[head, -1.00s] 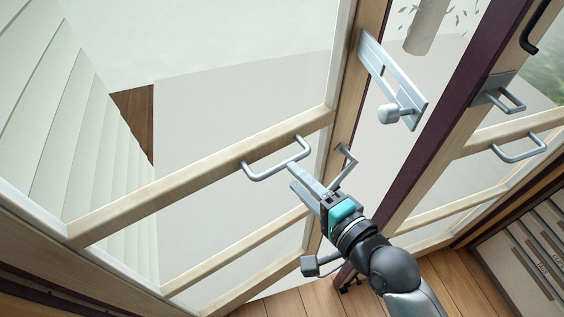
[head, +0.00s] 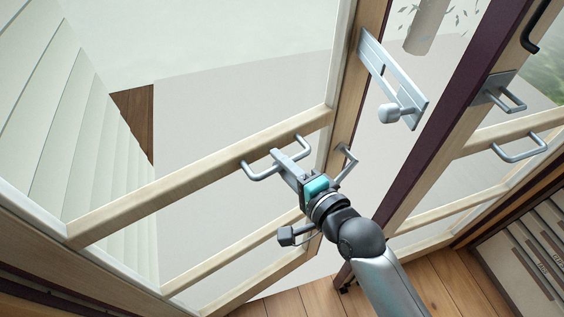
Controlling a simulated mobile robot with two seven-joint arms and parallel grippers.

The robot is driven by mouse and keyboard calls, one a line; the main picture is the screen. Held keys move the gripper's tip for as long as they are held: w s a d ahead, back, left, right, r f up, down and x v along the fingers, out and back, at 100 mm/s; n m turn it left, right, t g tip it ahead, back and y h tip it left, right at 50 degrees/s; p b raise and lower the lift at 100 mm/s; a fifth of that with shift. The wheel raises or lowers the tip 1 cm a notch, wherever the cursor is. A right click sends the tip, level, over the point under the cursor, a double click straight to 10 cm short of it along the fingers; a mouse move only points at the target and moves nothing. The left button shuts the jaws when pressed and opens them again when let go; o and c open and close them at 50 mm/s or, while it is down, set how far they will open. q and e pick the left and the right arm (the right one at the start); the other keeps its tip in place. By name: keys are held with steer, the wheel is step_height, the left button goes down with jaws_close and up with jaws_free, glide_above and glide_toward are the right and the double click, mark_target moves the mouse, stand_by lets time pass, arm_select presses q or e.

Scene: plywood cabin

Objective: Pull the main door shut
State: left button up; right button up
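The main door (head: 205,191) is a large glazed door with pale wooden rails, filling the left and middle of the head view. It stands open, with a gap between its edge and the dark purple post (head: 456,108). A silver bar handle (head: 262,173) is fixed on its middle rail. My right gripper (head: 284,164) is at this handle, its fingers overlapping the bar in the picture. The fingers look parted, but it is hard to see whether they touch the bar. My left gripper is out of view.
Another glazed panel with a silver handle (head: 521,150) stands to the right. A drawer unit (head: 517,258) is at the lower right. Wooden floor (head: 300,301) shows below.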

jaws_close()
stand_by(1.0)
